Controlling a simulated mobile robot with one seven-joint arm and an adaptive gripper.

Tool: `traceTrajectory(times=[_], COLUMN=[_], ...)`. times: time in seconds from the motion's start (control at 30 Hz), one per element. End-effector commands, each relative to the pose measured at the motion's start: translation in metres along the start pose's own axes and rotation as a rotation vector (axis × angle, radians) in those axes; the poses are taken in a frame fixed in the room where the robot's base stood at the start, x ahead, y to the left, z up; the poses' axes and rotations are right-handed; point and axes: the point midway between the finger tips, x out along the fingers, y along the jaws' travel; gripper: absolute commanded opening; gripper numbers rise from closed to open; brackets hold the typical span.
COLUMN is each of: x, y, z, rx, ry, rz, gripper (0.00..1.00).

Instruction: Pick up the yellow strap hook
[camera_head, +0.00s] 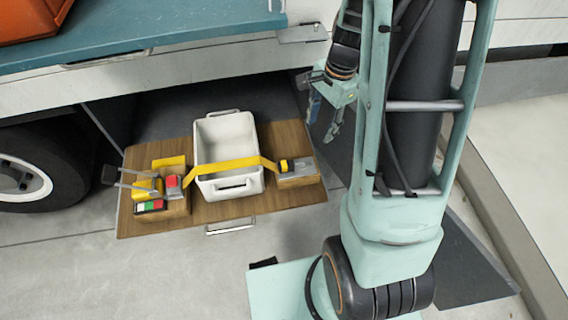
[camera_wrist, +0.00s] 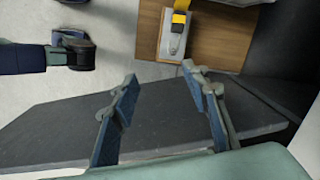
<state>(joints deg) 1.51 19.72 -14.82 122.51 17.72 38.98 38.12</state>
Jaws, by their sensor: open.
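A yellow strap (camera_head: 235,165) runs across a white bin (camera_head: 228,143). Its right end, with a small yellow and black hook piece (camera_head: 287,165), lies on a wooden block on the right side of the board. In the wrist view the strap end (camera_wrist: 181,18) shows at the top, with a grey metal piece (camera_wrist: 174,42) below it. My gripper (camera_wrist: 159,75) is open and empty, its two blue fingers apart. In the head view my gripper (camera_head: 322,118) hangs to the right of the hook piece, clear of it. How high it is above the block is hard to tell.
A wooden board (camera_head: 235,210) carries the bin and, at left, yellow, red and black items (camera_head: 150,188). A truck wheel (camera_head: 35,170) stands at left. A teal truck bed (camera_head: 150,28) overhangs behind. A dark slab (camera_wrist: 60,130) lies beneath my fingers.

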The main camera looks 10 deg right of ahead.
Motion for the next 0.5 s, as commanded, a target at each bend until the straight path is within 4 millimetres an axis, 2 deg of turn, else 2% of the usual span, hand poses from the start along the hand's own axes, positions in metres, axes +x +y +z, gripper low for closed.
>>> traceTrajectory(times=[0.03,0.2,0.33,0.5], x=[0.034,0.092,0.123,0.141], y=[-0.001,-0.013,-0.023,-0.031], z=[-0.003,0.0,0.003,0.005], rx=[0.05,0.213,0.314,0.386], ry=[-0.031,-0.147,-0.225,-0.286], rz=[0.001,-0.004,-0.011,-0.017], gripper=[0.42,0.42,0.42,0.42])
